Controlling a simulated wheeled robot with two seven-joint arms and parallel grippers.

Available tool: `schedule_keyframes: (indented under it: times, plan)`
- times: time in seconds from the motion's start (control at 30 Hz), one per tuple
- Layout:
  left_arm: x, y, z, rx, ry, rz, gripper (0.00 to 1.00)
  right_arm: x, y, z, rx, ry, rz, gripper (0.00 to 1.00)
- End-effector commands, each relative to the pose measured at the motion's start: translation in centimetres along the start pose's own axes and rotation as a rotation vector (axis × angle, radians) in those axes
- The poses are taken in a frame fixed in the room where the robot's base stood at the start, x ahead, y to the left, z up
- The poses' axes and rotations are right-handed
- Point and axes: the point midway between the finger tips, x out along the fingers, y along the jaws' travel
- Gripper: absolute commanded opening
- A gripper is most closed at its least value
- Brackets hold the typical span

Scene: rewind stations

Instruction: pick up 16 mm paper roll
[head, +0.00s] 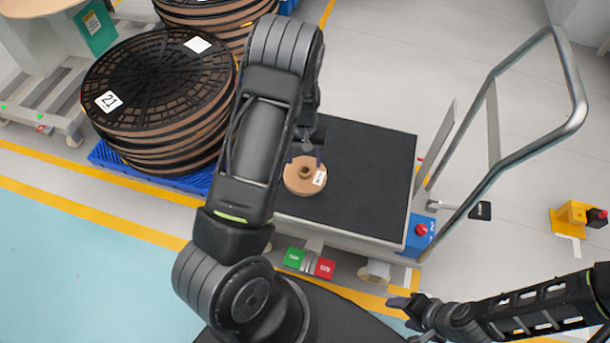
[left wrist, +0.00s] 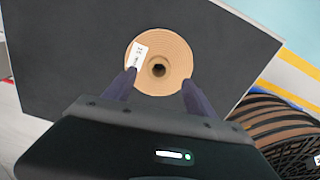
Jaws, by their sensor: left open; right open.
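The paper roll (head: 299,184) is a small tan disc with a centre hole and a white label, lying flat on the black top of a cart (head: 368,180). In the left wrist view the roll (left wrist: 172,60) sits just ahead of my left gripper (left wrist: 157,82), whose two dark fingers are apart at the roll's near edge. In the head view my left gripper (head: 307,152) is above the roll's far side; my arm hides part of the cart. I cannot tell whether the fingers touch the roll. My right gripper (head: 402,311) is open and empty at the lower right, away from the cart.
Stacked large brown reels with black lattice tops (head: 160,85) stand on a blue pallet (head: 105,158) left of the cart. A grey push handle (head: 540,135) rises on the cart's right. A yellow device (head: 572,214) stands on the floor at far right.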

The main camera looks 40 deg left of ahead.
Motion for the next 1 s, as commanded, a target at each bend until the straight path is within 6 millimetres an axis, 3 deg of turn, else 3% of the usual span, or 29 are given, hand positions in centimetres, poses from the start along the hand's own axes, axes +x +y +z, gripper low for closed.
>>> schedule_keyframes:
  times: [0.33,0.7,1.0]
  plan:
    - [0.5,0.1,0.0,0.000,-0.001,0.001,0.65,0.1,0.0,0.0,0.000,0.000,0.000,0.57]
    - [5.1,0.1,0.1,0.000,0.001,0.000,0.65,0.5,0.2,0.0,0.000,0.000,0.000,0.57]
    - [5.2,0.2,0.1,0.000,0.002,0.001,0.65,0.5,0.2,0.0,0.000,0.000,0.000,0.57]
